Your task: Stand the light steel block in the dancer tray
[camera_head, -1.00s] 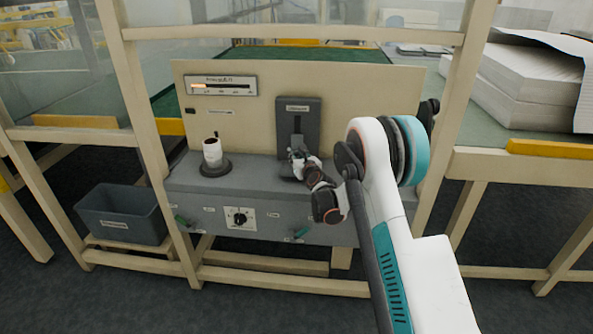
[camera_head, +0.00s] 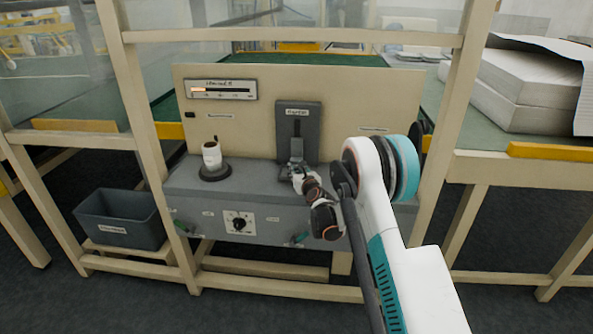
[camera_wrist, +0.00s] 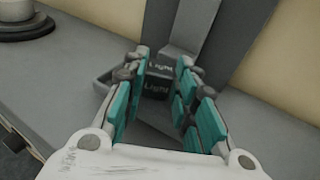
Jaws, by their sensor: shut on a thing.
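The light steel block (camera_wrist: 157,86) is dark grey, with "Light" in pale letters on its top and near face. It looks upright between the fingertips of my gripper (camera_wrist: 164,74), which is shut on it. The grey dancer tray (camera_wrist: 104,84) shows around and beneath the block at the foot of a dark upright panel. I cannot tell whether the block's base touches the tray floor. In the head view my gripper (camera_head: 294,167) is at the foot of the slotted dark panel (camera_head: 312,125), hiding the block and most of the tray.
A white roll (camera_head: 211,154) stands on a dark round base left of the panel. The grey bench top (camera_head: 250,175) between them is clear. A beige backboard (camera_head: 355,105) rises behind. Frame posts flank the bench, and a grey bin (camera_head: 120,215) sits low at left.

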